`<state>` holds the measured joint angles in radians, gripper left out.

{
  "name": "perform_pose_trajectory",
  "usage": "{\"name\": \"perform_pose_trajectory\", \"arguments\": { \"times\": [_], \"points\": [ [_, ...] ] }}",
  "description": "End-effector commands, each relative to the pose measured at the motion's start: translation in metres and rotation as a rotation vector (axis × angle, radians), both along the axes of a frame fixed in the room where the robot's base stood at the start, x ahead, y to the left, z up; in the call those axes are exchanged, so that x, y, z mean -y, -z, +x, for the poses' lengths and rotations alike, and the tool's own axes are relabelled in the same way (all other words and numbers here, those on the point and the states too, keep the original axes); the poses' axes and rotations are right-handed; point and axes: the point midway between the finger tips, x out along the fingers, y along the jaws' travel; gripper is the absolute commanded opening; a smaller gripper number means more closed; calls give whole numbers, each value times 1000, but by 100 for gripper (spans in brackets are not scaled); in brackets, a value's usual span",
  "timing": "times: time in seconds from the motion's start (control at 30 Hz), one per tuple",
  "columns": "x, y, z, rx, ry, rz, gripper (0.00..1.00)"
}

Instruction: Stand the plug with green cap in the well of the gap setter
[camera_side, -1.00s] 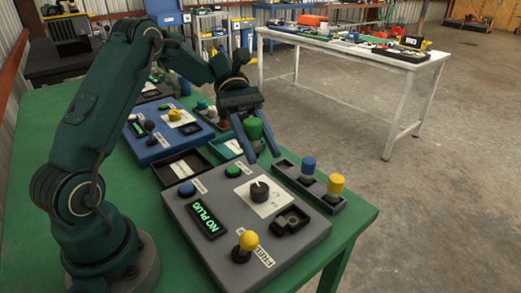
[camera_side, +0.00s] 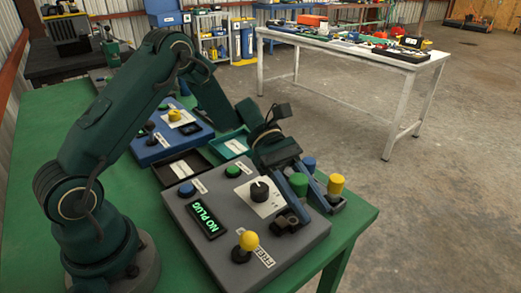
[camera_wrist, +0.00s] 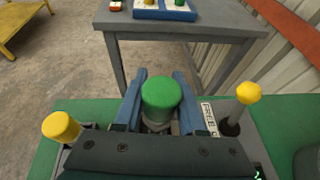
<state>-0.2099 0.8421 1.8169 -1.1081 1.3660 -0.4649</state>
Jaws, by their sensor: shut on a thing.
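The plug with the green cap (camera_wrist: 161,93) is between the two blue fingers of my gripper (camera_wrist: 159,112) in the wrist view, and they are shut on it. In the side view my gripper (camera_side: 304,196) is low over the right part of the grey control box (camera_side: 205,258), beside the dark well block (camera_side: 286,223). I cannot tell whether the plug's lower end is above or inside the well. The box's display (camera_side: 208,220) reads NO PLUG.
A dark rack just right of the box holds a plug with a blue cap (camera_side: 309,164) and one with a yellow cap (camera_side: 336,183), close to my gripper. A yellow-knobbed lever (camera_side: 247,243) and a black dial (camera_side: 260,190) rise from the box. A blue control box (camera_side: 165,147) stands behind.

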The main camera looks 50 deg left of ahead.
Motion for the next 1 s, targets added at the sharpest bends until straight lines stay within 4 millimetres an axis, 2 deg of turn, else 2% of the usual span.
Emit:
{"name": "perform_pose_trajectory", "arguments": {
  "times": [0.1,0.23,0.63,0.67,0.7,0.73,1.0],
  "points": [
    [0,19,-1,-6,0,0,0],
    [0,32,0,-3,0,-2,0],
    [0,36,0,0,1,-1,0],
    [-1,36,0,0,1,0,47],
    [-1,36,0,1,1,0,62],
    [-1,36,0,1,1,0,69],
    [-1,36,0,0,1,0,69]
  ]
}}
